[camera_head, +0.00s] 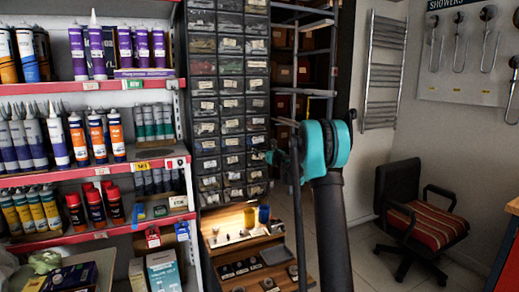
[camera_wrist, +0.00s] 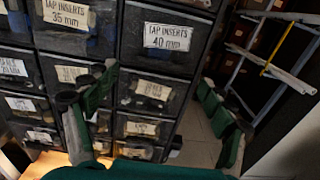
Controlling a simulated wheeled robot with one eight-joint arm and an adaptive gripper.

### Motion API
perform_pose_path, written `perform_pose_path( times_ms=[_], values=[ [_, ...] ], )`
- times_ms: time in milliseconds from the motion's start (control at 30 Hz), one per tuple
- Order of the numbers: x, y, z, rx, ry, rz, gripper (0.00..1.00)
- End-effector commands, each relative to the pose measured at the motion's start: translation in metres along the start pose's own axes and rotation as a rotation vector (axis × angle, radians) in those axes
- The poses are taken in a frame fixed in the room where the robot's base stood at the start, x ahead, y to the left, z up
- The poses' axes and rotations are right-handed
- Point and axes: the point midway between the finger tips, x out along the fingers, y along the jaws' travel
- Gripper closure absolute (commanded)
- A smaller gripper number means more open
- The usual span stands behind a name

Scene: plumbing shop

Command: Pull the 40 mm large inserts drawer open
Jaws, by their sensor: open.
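The 40 mm drawer (camera_wrist: 150,62) is at the upper middle of the wrist view, in the right column of a dark drawer cabinet. Its white label appears to read "TAP INSERTS 40 mm". Its front looks flush with its neighbours. My gripper (camera_wrist: 158,80) is open and empty, with one green finger on each side of the lower middle of the wrist view. The fingers appear below the drawer's label; their distance from its front is unclear. In the head view my teal gripper is beside the right edge of the drawer cabinet (camera_head: 219,100); I cannot single out the drawer there.
A "35 mm" drawer (camera_wrist: 66,42) adjoins on the left, with smaller labelled drawers below. A lit wooden display (camera_head: 250,255) stands under the cabinet. A metal rack (camera_wrist: 262,60) is to the right. A chair (camera_head: 415,215) stands on open tiled floor.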

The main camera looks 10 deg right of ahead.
Motion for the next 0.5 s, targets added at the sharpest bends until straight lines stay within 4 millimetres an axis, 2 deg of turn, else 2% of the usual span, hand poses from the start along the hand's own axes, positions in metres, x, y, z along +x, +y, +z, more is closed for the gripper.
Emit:
perform_pose_path(
  times_ms=[33, 200, 333, 500],
  values=[
    [0.01, 0.0, 0.0, 0.0, 0.0, 0.001, 0.17],
    [0.037, 0.0, 0.0, 0.0, 0.0, 0.0, 0.17],
    [0.05, 0.0, 0.0, -0.001, 0.0, 0.0, 0.17],
    [0.056, 0.0, 0.0, -0.001, 0.0, 0.0, 0.17]
  ],
)
